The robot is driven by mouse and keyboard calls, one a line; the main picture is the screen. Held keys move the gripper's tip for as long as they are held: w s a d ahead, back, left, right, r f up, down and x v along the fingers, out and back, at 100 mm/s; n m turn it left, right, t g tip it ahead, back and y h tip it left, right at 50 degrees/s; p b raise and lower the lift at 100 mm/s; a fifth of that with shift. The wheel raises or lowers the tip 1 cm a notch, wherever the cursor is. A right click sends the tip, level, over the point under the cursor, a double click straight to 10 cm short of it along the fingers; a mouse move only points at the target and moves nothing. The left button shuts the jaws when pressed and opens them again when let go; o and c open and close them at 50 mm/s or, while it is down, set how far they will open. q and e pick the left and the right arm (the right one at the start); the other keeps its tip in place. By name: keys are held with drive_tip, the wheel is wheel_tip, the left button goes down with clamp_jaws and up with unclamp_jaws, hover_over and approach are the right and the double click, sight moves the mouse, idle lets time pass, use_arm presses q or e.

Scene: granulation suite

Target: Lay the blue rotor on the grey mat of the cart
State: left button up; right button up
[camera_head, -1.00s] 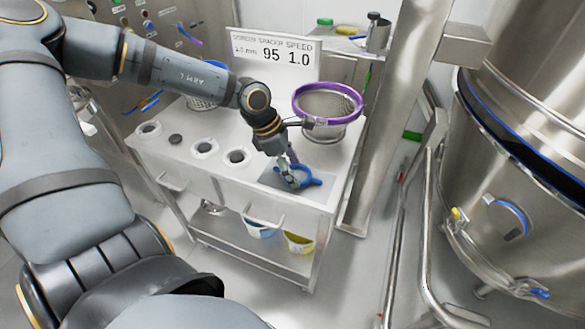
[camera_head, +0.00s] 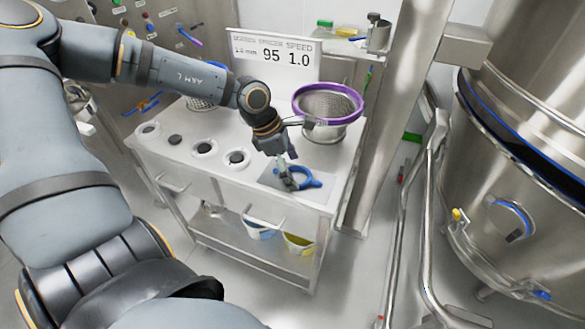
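The blue rotor (camera_head: 312,180) is on or just over the grey mat (camera_head: 272,179) at the front right of the steel cart (camera_head: 190,168). Its ring-shaped part shows to the right of my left gripper (camera_head: 289,184). The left gripper points down over the mat, with its fingertips at the rotor's left side. The fingers hide part of the rotor, and whether they grip it or are open is too small to tell. My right gripper is not in view.
A purple-rimmed sieve (camera_head: 328,103) stands behind the mat. A sign (camera_head: 275,55) stands at the cart's back. Round white rings (camera_head: 204,149) and dark plugs line the cart's front left. A steel post (camera_head: 385,120) and large vessel (camera_head: 530,150) are to the right.

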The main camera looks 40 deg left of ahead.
use_arm(q)
wheel_tip(320, 180, up, 10)
idle(0.6)
idle(0.7)
